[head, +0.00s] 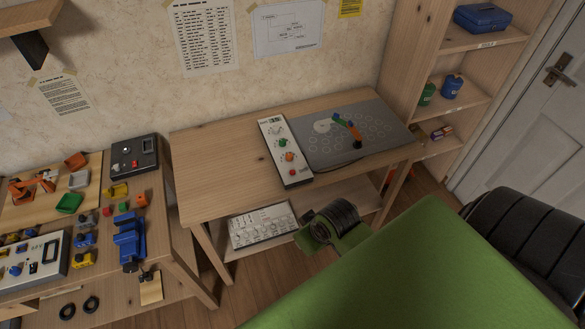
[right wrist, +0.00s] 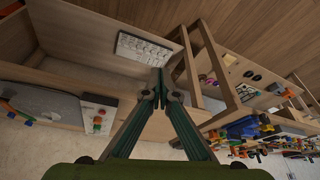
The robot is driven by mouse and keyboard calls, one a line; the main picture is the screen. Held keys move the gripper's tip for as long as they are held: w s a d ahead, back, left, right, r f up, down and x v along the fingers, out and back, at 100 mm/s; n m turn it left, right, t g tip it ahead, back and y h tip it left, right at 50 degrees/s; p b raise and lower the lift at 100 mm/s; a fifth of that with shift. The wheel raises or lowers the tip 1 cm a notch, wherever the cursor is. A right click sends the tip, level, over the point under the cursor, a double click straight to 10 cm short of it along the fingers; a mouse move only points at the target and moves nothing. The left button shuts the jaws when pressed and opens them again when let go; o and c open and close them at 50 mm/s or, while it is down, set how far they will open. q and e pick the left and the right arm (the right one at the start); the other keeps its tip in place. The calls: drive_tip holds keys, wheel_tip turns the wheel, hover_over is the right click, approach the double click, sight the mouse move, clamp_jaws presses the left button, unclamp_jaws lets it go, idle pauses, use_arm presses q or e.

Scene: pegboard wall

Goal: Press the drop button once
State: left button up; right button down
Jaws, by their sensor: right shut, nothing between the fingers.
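A light control box (head: 276,139) stands on the middle table, with green knobs or buttons, an orange one (head: 289,156) and a red one (head: 292,172) at its near end. Their labels are too small to read, so I cannot tell which is the drop button. The box also shows at the lower left of the right wrist view (right wrist: 88,103). My right gripper (right wrist: 159,75) is shut and empty, its fingertips apart from the box. In the head view, part of my right arm shows in front of the table, and its fingertips are hidden. My left gripper is out of view.
A small jointed arm (head: 349,127) stands on a grey board (head: 385,120) beside the box. A white panel (head: 263,227) lies on the lower shelf. A cluttered bench (head: 175,235) is at left, and a shelf unit (head: 405,70) at right. The table's left part is bare.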

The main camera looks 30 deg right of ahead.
drive_tip(key=w+d+r+m+t+y, duration=0.1)
drive_tip(key=w+d, duration=0.3)
drive_tip(key=w, duration=0.4)
drive_tip(key=w+d+r+m+t+y, duration=0.1)
drive_tip(key=w+d+r+m+t, duration=0.1)
drive_tip(key=w+d, duration=0.3)
drive_tip(key=w+d+r+m+t, duration=0.1)
drive_tip(key=w+d, duration=0.4)
drive_tip(key=w, duration=0.7)
wheel_tip(320, 180, up, 2)
drive_tip(key=shift+r+m+t+y, duration=0.1)
drive_tip(key=shift+m+t+y, duration=0.3)
drive_tip(key=shift+m, duration=0.5)
drive_tip(key=b, duration=0.7)
hover_over(294, 173)
wheel_tip(294, 173, down, 8)
drive_tip(key=shift+d+r, duration=0.1)
drive_tip(key=shift+f+b, duration=0.45)
drive_tip(key=shift+f, duration=0.15)
drive_tip(key=shift+f, duration=0.1)
drive_tip(key=shift+f, duration=0.3)
